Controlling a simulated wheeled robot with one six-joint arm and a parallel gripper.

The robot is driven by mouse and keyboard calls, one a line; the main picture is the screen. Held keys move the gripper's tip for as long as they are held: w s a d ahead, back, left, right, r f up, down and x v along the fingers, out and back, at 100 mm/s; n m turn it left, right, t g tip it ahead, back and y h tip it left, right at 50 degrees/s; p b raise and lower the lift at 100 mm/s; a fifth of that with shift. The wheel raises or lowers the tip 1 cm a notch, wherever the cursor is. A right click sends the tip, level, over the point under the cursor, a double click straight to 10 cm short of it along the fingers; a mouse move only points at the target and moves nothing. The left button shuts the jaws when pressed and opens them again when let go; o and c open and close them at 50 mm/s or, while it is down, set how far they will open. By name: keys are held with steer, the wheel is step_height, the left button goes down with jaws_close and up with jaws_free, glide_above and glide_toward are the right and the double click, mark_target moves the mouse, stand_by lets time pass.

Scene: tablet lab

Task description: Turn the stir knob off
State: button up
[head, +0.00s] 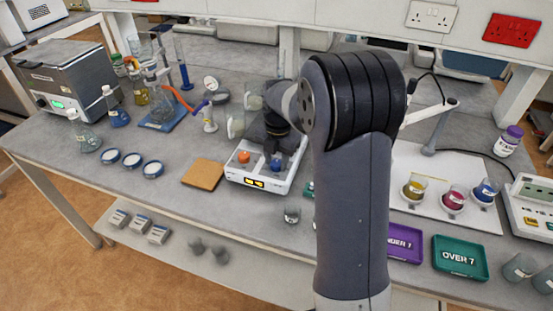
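A white hotplate stirrer (236,173) sits near the front edge of the bench, left of my arm. Its sloping front has an orange knob (243,157) on the left and a blue knob (276,165) on the right. Two small displays (255,182) between and below the knobs are lit yellow. Knob labels and pointer positions are too small to read. My gripper (276,152) is dark and hangs over the right part of the stirrer, just above or at the blue knob. Its fingers are too small and dark to tell open from shut, or whether they touch the knob.
Glassware and a blue-based stand (163,122) are behind left.

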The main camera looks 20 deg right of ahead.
mark_target(278, 163)
steer(key=o, duration=0.3)
steer(key=shift+o, duration=0.2)
step_height(278, 163, up, 11)
steer(key=shift+s+d+b, duration=0.15)
steer(key=shift+b, duration=0.25)
steer(key=shift+f, duration=0.2)
step_height(278, 163, down, 11)
steer(key=shift+r+p, duration=0.1)
steer(key=shift+p, duration=0.3)
steer(key=shift+m, duration=0.3)
steer(key=shift+r, duration=0.15)
